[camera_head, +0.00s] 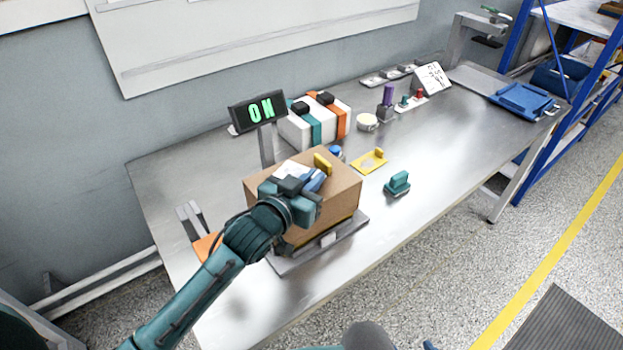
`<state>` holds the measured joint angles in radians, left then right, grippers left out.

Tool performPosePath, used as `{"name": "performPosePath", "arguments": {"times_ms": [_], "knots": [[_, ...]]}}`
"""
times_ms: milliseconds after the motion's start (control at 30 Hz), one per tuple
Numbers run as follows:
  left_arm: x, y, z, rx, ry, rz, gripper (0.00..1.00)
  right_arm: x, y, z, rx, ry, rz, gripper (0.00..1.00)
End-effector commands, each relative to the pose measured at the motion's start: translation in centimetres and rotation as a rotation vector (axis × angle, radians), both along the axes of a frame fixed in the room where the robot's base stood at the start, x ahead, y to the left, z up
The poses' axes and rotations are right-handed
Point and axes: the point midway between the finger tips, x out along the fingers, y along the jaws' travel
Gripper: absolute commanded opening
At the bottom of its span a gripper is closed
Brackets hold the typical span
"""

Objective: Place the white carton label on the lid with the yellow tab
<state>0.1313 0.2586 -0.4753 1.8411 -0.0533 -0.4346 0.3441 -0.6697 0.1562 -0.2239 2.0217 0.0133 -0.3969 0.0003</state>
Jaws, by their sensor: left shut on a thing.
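The brown cardboard carton (335,207) stands on a grey platform on the metal bench. The white carton label (287,169) shows at the carton's lid, partly hidden by my left gripper. A yellow tab (322,162) stands up beside the label, at the fingertips. My left gripper (316,177) is over the lid, shut on the label by its tab. I cannot tell whether the label touches the lid or is slightly above it. My right gripper is not in view.
A yellow plate with a tab (369,161) and a teal block (397,184) lie to the right. White, teal and orange binder-like items (318,118) stand at the back. The bench's right front is clear.

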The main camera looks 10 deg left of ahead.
Motion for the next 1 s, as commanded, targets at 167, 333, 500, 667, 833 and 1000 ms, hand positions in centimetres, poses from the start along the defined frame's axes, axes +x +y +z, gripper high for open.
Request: {"name": "performPosePath", "arguments": {"times_ms": [167, 333, 500, 667, 833, 1000], "knots": [[0.0, 0.0, -0.2, 0.000, 0.000, 0.000, 0.00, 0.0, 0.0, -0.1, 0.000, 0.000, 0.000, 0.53], [0.0, 0.0, -0.6, 0.000, 0.000, 0.000, 0.00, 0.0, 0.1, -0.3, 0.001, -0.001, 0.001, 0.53], [0.0, 0.0, -1.0, 0.000, 0.000, 0.000, 0.00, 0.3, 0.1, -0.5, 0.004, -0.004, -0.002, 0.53], [0.0, 0.0, -1.3, 0.000, 0.001, 0.000, 0.00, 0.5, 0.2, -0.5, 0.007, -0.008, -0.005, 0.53], [0.0, 0.0, -1.4, 0.000, 0.002, 0.000, 0.13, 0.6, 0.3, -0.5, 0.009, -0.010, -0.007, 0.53], [0.0, 0.0, -1.4, 0.000, 0.001, 0.000, 0.27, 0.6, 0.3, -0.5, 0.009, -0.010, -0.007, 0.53]]}}
